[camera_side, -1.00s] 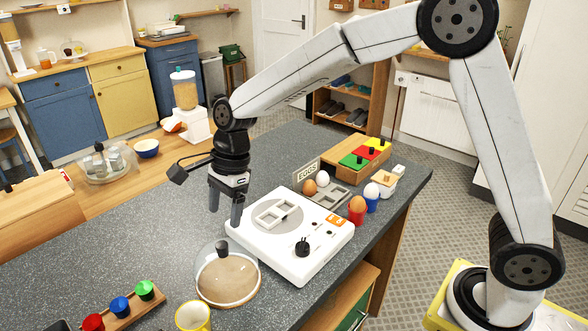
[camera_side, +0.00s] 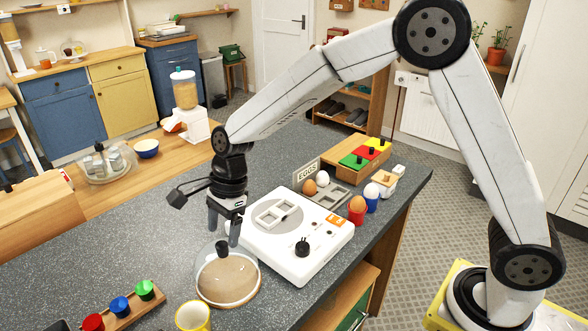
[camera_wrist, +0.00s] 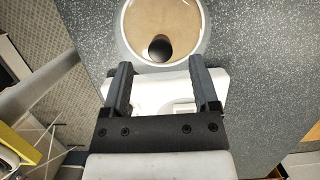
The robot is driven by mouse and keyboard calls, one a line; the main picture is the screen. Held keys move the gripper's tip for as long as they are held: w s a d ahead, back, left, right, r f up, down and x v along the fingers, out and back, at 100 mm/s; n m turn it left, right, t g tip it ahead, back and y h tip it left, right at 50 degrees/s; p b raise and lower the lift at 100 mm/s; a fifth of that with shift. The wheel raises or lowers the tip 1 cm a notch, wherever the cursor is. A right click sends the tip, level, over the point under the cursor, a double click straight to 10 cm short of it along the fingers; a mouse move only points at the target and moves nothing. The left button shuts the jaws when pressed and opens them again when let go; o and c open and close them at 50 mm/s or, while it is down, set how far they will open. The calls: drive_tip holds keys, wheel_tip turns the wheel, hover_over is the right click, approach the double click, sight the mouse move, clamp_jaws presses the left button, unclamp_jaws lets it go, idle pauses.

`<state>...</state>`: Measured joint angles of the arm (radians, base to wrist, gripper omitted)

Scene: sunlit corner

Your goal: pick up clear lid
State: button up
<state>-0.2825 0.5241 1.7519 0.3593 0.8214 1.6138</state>
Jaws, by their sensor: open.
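The clear lid (camera_side: 243,262) is a see-through dome with a black knob (camera_side: 221,249) on top. It covers a round wooden board (camera_side: 228,282) on the dark counter, in the lower middle of the side view. My gripper (camera_side: 223,232) is open and empty, pointing down close above the knob and slightly behind it. In the wrist view the lid (camera_wrist: 186,20) is at the top, with its dark knob (camera_wrist: 160,48) ahead of and between my open fingertips (camera_wrist: 159,68). The knob is not between the fingers.
A white appliance (camera_side: 318,250) with a black dial stands right beside the lid. A yellow mug (camera_side: 193,318) is in front, and a rack with red, blue and green knobs (camera_side: 121,306) is at the front left. Egg cups (camera_side: 357,210) stand farther right. The counter left of the lid is clear.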

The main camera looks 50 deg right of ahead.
sight(222, 244)
drive_tip(key=shift+x, duration=1.7)
drive_tip(key=shift+d, duration=0.1)
clamp_jaws()
